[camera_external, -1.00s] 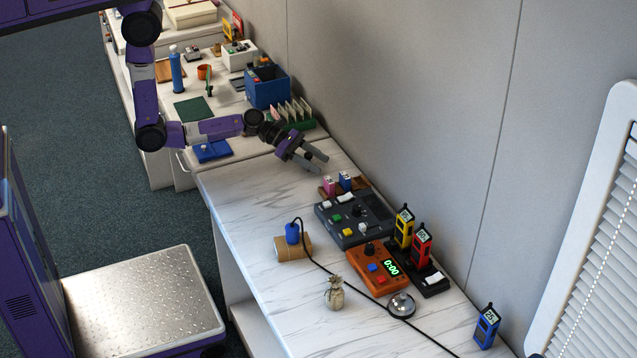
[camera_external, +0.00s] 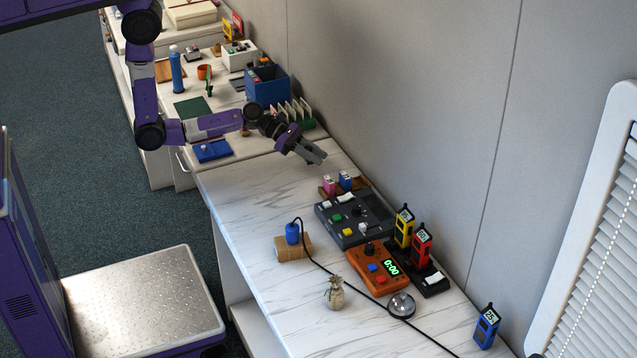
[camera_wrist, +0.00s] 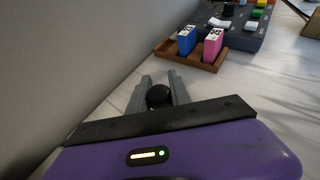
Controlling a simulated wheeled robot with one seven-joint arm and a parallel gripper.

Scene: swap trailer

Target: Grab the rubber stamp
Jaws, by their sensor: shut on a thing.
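My gripper (camera_external: 314,156) is over the far end of the white marbled counter, near the grey wall. In the wrist view my gripper (camera_wrist: 160,77) has its two grey fingers closed in around the rubber stamp (camera_wrist: 158,96), of which only a round black knob shows. The rest of the stamp is hidden by the fingers and the gripper body. In the outside view the stamp cannot be made out between the fingers.
A wooden tray (camera_wrist: 190,62) with a blue block (camera_wrist: 187,41) and a pink block (camera_wrist: 213,45) stands a little beyond my fingers. Behind it is a dark control panel (camera_external: 352,229). The wall (camera_external: 400,100) is close on one side. The counter's front-left part is clear.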

